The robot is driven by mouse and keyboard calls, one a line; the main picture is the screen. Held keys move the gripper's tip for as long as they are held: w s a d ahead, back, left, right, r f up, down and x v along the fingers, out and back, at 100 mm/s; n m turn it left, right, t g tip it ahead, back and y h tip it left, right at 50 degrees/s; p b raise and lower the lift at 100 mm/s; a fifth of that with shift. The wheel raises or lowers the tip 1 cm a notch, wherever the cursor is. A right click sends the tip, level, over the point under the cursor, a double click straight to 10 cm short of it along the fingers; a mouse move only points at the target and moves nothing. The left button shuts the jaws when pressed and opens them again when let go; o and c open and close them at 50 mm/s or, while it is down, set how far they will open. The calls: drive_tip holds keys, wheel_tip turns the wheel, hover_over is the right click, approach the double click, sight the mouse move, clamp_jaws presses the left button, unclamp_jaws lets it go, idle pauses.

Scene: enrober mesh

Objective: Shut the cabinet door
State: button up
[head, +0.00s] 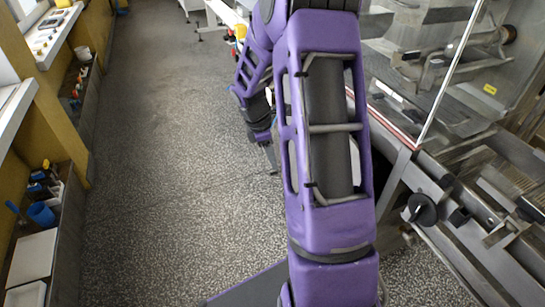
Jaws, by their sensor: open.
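No cabinet door can be clearly made out in the head view. A yellow-sided cabinet (70,140) stands along the left edge, with its open-topped grey bin or shelf holding things. My gripper (270,157) is partly in view beyond my purple arm, low over the speckled floor. Its jaws are open, with nothing seen between them. Much of the gripper is hidden behind my arm. It is well apart from the cabinet, with bare floor between.
A blue cup (41,214), small bottles and white boxes (32,258) sit at lower left. A steel machine with a clear panel and a black knob (422,209) fills the right side, close to my arm. The speckled floor (165,150) between is clear.

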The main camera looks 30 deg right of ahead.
drive_tip(key=v, duration=1.7)
drive_tip(key=shift+r, duration=0.2)
drive_tip(key=shift+a, duration=0.1)
